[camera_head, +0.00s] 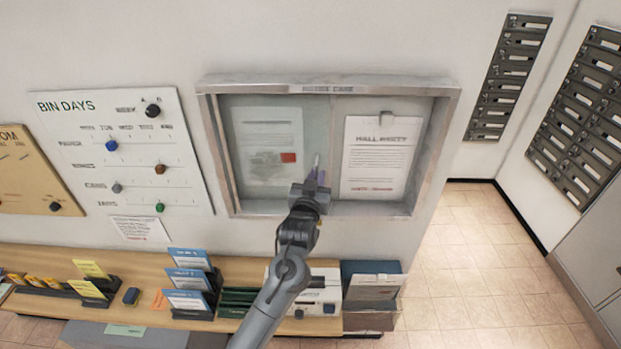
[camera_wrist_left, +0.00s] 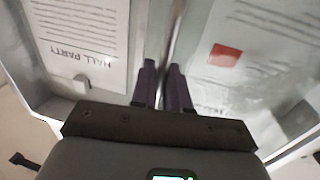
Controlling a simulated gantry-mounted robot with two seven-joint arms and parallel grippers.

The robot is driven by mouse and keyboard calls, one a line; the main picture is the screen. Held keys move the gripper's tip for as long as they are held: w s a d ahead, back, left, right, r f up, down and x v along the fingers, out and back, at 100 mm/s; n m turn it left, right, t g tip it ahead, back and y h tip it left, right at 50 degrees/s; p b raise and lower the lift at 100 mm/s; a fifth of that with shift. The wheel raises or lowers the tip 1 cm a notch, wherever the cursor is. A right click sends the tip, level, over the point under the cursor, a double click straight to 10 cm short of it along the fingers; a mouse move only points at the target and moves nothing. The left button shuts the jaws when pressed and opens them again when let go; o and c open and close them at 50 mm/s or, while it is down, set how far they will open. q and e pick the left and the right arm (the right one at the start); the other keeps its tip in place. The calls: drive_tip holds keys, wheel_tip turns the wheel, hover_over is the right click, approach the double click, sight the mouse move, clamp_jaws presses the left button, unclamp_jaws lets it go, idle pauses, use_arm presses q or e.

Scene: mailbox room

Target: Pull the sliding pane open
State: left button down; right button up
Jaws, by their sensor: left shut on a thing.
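The notice case (camera_head: 328,88) is a grey metal frame on the wall. Its sliding pane (camera_head: 268,115) is a greyish sheet of glass over the left half, with a paper bearing a red patch behind it. The right half, with the "Hall Party" notice (camera_head: 380,155), looks uncovered. My left gripper (camera_head: 318,178) is at the pane's right edge, near the middle of the case. In the left wrist view its dark fingers (camera_wrist_left: 164,85) are shut on a thin upright strip at the pane's edge (camera_wrist_left: 176,40). The fingers partly hide the grip. My right gripper is not in view.
A "Bin Days" board (camera_head: 120,150) hangs at left. Mailboxes (camera_head: 580,115) are at right. The floor at right is clear.

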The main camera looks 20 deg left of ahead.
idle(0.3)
use_arm(q)
drive_tip(key=c, duration=1.4)
unclamp_jaws()
drive_tip(key=shift+o, duration=0.3)
drive_tip(key=s+b, duration=0.2)
drive_tip(key=s, duration=0.8)
drive_tip(key=shift+s+d+b, duration=0.3)
drive_tip(key=shift+s+b, duration=0.05)
drive_tip(key=shift+s, duration=0.05)
